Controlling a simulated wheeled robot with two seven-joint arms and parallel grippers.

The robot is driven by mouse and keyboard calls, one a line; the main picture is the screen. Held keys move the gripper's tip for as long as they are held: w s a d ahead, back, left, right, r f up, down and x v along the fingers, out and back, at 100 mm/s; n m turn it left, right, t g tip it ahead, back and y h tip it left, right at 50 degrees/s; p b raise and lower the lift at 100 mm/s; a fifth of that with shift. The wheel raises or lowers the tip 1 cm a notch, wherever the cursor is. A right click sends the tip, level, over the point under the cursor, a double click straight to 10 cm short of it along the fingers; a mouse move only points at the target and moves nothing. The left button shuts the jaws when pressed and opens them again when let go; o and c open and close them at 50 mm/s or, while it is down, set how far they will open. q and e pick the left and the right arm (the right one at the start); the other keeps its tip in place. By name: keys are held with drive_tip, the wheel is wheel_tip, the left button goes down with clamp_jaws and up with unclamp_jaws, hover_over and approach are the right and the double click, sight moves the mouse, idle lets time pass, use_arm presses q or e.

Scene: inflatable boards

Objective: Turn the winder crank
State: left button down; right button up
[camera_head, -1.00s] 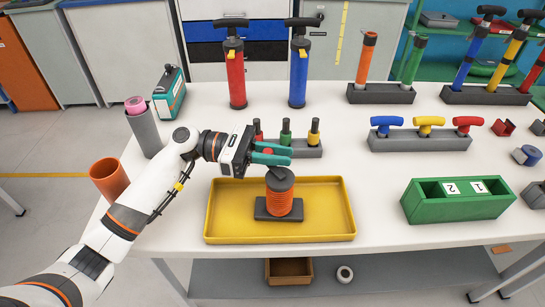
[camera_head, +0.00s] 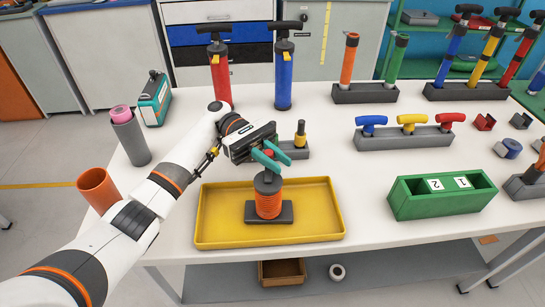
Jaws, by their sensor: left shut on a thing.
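The winder (camera_head: 268,204) is an orange ribbed spool with a dark top on a dark square base. It stands upright in the yellow tray (camera_head: 215,236). A small red crank knob (camera_head: 267,154) shows above the winder's top. My left gripper (camera_head: 271,157) comes in from the left with teal fingers and is shut on this knob, just above the spool. The fingers and gripper body hide most of the crank. My right gripper is not in view.
A grey rack with a yellow-topped peg (camera_head: 300,134) stands close behind the gripper, partly hidden by it. Red (camera_head: 220,75) and blue (camera_head: 283,75) pumps stand farther back. A green numbered box (camera_head: 440,205) is at right. An orange cup (camera_head: 98,188) is at left.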

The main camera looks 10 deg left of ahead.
use_arm(q)
drive_tip(key=shift+s+d+f+m+g+y, duration=0.1)
drive_tip(key=shift+d+f+m+g+y, duration=0.05)
drive_tip(key=shift+m+g+y, duration=0.5)
idle(0.3)
drive_tip(key=c, duration=1.3)
unclamp_jaws()
drive_tip(key=shift+r, duration=0.2)
wheel_tip(320, 180, up, 10)
drive_tip(key=shift+f+p, duration=0.15)
drive_tip(key=shift+p, duration=0.15)
